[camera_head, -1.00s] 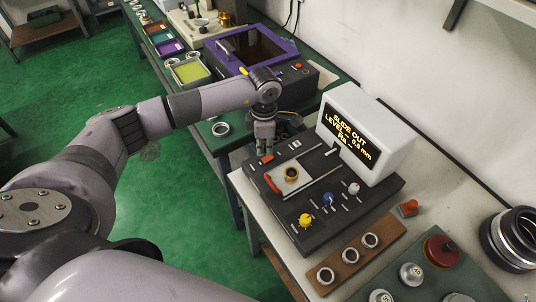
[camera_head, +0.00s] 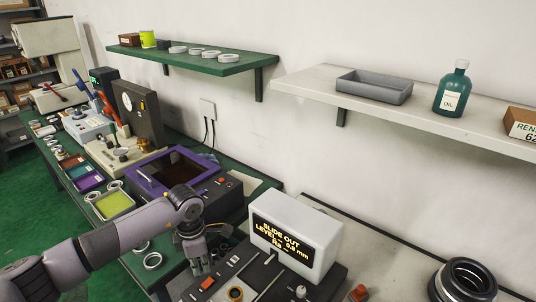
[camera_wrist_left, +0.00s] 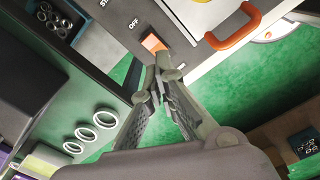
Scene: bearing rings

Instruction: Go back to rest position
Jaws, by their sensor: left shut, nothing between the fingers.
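My left arm comes in from the left in the head view. Its gripper (camera_head: 199,268) points down at the near left edge of the dark measuring machine (camera_head: 250,278), close to an orange-red switch (camera_head: 208,283). In the left wrist view the fingertips (camera_wrist_left: 164,76) are together with nothing between them. They appear just below the switch (camera_wrist_left: 154,42), marked OFF; I cannot tell whether they touch it. An orange handle (camera_wrist_left: 233,28) is beside them. The machine's white display (camera_head: 295,238) reads "SLIDE OUT". My right gripper is out of view.
A purple-framed box (camera_head: 178,170) and a yellow-green tray (camera_head: 115,204) stand on the green bench behind. Loose rings (camera_head: 152,261) lie near the arm. A green shelf (camera_head: 200,62) and a pale shelf (camera_head: 420,112) hang on the wall. Dark rings (camera_head: 466,280) stand at right.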

